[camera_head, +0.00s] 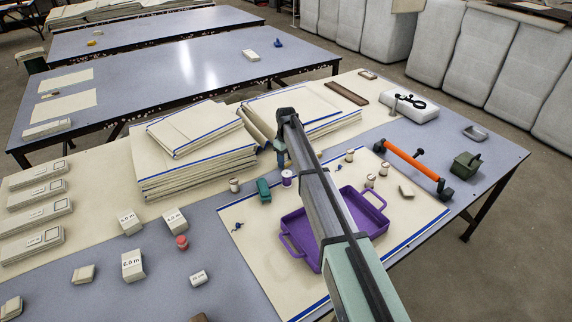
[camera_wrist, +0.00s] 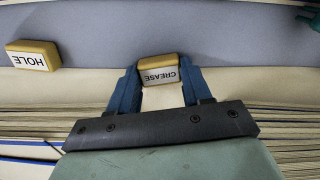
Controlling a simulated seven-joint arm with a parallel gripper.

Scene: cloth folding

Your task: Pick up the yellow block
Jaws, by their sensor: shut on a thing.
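A yellow-topped block with a white face marked CREASE (camera_wrist: 159,72) sits between the blue fingers of my gripper (camera_wrist: 160,82) in the wrist view. The fingers are shut on its two sides. The print reads upside down. In the head view my gripper (camera_head: 281,157) is beside the right-hand cloth stack, and the block is hidden there. A second yellow-topped block, marked HOLE (camera_wrist: 32,56), lies apart at the left of the wrist view.
Stacks of cream cloth (camera_head: 195,165) edge the gripper. An orange-handled tool (camera_head: 410,160) lies to the right. Small white boxes (camera_head: 132,265) stand front left.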

